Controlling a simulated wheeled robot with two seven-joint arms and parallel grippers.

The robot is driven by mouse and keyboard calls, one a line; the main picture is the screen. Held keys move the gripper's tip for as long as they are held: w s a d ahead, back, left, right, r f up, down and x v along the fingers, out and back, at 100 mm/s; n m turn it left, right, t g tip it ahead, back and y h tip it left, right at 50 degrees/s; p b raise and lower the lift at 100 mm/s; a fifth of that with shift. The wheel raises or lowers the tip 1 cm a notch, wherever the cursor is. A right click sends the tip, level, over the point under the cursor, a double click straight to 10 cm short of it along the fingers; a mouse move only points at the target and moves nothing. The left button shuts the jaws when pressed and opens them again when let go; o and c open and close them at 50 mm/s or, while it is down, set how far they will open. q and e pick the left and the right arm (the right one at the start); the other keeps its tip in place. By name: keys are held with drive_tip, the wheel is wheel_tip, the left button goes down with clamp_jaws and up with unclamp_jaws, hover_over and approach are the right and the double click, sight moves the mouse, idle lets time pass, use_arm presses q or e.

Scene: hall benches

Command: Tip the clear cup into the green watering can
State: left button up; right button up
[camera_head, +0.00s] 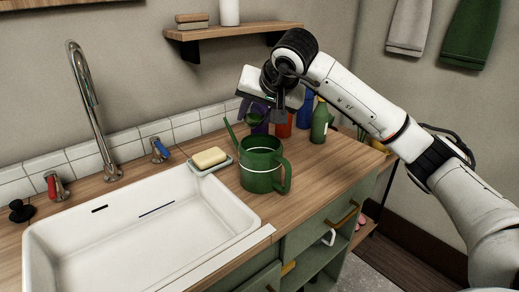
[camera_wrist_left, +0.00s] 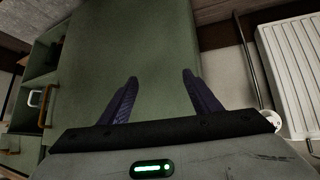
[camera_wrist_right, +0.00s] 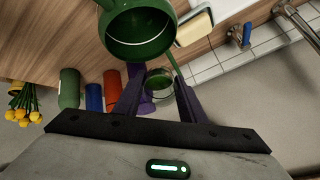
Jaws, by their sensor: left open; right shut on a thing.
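The green watering can (camera_head: 262,170) stands upright on the wooden counter right of the sink, spout toward the back left, handle to the front right. Its open top (camera_wrist_right: 140,28) shows in the right wrist view. My right gripper (camera_head: 262,112) is above and behind the can. It is shut on the clear cup (camera_wrist_right: 159,84), which shows between its fingers and looks green-tinted; the cup is small and partly hidden in the head view. I cannot tell its exact tilt or what it holds. My left gripper (camera_wrist_left: 160,80) is open and empty, facing a green cabinet panel, out of the head view.
A soap dish with a yellow soap (camera_head: 209,158) sits left of the can. Red (camera_head: 284,128), blue (camera_head: 305,108) and green (camera_head: 320,122) bottles stand behind it. A white sink (camera_head: 150,225) with a tall tap (camera_head: 86,100) fills the left. A shelf (camera_head: 232,30) hangs above.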

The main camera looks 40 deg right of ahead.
idle(0.6)
drive_tip(key=shift+b, duration=0.6)
drive_tip(key=shift+s+t+b, duration=0.1)
drive_tip(key=shift+t+b, duration=0.2)
drive_tip(key=shift+t, duration=0.1)
drive_tip(key=shift+r+t+b, duration=0.1)
drive_tip(key=shift+t+b, duration=0.2)
drive_tip(key=shift+b, duration=0.5)
drive_tip(key=shift+h, duration=0.3)
drive_tip(key=shift+t+b, duration=0.4)
drive_tip(key=shift+b, duration=0.45)
drive_tip(key=shift+b, duration=0.4)
